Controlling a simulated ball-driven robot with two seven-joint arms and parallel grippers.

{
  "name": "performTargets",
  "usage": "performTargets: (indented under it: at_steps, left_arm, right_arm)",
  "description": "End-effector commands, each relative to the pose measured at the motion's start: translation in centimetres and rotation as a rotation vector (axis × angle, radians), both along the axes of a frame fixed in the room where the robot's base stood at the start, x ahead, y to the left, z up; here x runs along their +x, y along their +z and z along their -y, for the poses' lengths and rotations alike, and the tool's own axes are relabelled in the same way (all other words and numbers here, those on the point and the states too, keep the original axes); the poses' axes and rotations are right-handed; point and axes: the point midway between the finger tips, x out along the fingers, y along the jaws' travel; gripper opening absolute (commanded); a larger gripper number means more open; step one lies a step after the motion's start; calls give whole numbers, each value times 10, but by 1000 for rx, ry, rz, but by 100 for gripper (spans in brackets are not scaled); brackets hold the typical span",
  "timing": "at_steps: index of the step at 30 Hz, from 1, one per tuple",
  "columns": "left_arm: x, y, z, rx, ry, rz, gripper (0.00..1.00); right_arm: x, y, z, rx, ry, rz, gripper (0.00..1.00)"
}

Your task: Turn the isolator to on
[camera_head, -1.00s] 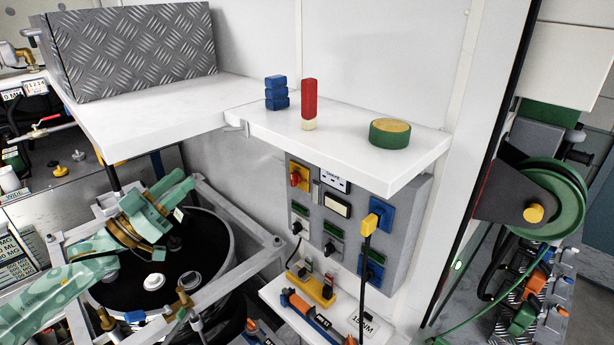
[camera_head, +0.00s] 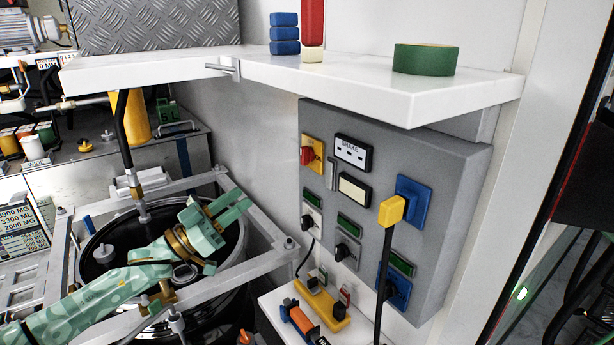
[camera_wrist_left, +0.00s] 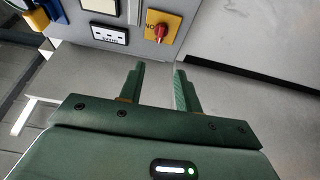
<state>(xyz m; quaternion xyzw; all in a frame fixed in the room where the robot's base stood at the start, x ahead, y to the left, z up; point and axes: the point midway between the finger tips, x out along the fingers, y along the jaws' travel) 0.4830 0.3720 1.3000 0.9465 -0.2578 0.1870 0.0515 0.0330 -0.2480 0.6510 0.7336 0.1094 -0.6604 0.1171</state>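The isolator is a red rotary knob (camera_head: 307,156) on a yellow plate (camera_head: 318,146), at the upper left corner of the grey panel (camera_head: 440,190) under the white shelf. In the left wrist view the red knob (camera_wrist_left: 160,32) sits at the top, just beyond my fingers, with part of the plate's lettering readable. My left gripper (camera_head: 238,212) is open and empty, over the black tank, left of the panel and apart from it. In the left wrist view its two green fingers (camera_wrist_left: 160,90) stand apart with nothing between them. My right gripper is not in view.
The white shelf (camera_head: 440,85) overhangs the panel and bears blue blocks, a red block and a green roll (camera_head: 425,59). A white socket (camera_head: 353,152) is beside the isolator. A yellow plug (camera_head: 392,210) with a black cable juts out. A tank frame (camera_head: 270,262) stands below my left arm.

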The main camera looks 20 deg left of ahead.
Motion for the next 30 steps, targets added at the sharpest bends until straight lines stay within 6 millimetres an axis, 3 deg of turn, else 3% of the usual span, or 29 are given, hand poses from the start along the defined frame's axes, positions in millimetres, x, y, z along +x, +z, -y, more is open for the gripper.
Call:
performTargets:
  at_steps: [2, 8, 21, 30]
  left_arm:
    - [2, -3, 1, -1, 0, 1, 34]
    - [25, 13, 14, -1, 0, 5, 34]
    - [109, 53, 64, -1, 0, 3, 34]
    - [130, 60, 76, 1, 0, 0, 34]
  right_arm:
    - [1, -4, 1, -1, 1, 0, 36]
    - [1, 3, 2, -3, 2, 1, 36]
    - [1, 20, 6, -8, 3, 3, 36]
    - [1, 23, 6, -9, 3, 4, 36]
